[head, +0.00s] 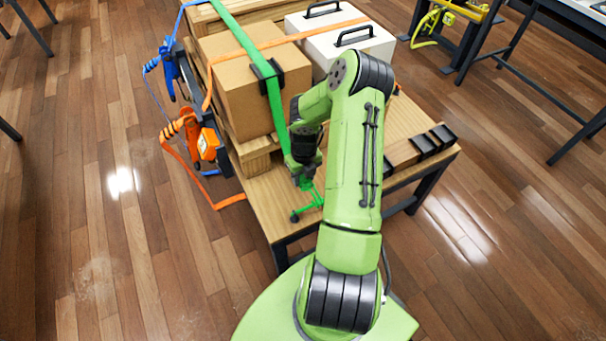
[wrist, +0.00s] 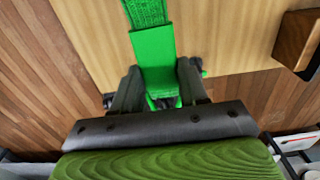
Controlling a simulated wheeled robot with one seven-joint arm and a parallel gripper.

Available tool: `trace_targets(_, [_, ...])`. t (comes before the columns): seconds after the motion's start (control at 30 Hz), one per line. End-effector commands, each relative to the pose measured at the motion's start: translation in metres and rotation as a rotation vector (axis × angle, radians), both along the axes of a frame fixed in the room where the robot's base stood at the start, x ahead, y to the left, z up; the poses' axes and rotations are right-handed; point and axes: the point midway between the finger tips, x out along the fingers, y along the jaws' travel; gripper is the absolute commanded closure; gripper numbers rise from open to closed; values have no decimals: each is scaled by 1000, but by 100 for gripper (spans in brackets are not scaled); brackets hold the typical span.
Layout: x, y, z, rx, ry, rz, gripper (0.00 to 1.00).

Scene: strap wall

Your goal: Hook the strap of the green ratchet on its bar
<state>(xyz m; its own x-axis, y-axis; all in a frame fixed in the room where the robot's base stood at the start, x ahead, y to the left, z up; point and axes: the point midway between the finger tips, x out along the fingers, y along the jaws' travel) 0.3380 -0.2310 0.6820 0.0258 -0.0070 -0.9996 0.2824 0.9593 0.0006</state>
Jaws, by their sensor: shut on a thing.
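The green strap (head: 236,30) runs over the cardboard box (head: 235,95), through a black corner guard (head: 266,76), and down to my gripper (head: 304,182) above the near end of the wooden table. My gripper is shut on the strap's green end piece. In the wrist view the green strap end (wrist: 153,45) lies between the two dark fingers (wrist: 160,88). A green fitting with dark tips (head: 310,203) shows just below the gripper, close to the table's near edge. I cannot make out the green ratchet's body or its bar; my arm covers part of this area.
An orange ratchet (head: 207,143) and a blue ratchet (head: 171,72) hang at the table's left side with loose straps. Black blocks (head: 432,138) sit at the table's right edge. The floor to the left is mostly clear.

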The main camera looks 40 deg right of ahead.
Motion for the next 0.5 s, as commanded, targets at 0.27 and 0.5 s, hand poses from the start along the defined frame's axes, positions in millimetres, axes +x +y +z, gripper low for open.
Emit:
trace_targets(0.27, [0,0,-26,0,-1,0,92])
trace_targets(0.5, [0,0,-45,1,0,0,92])
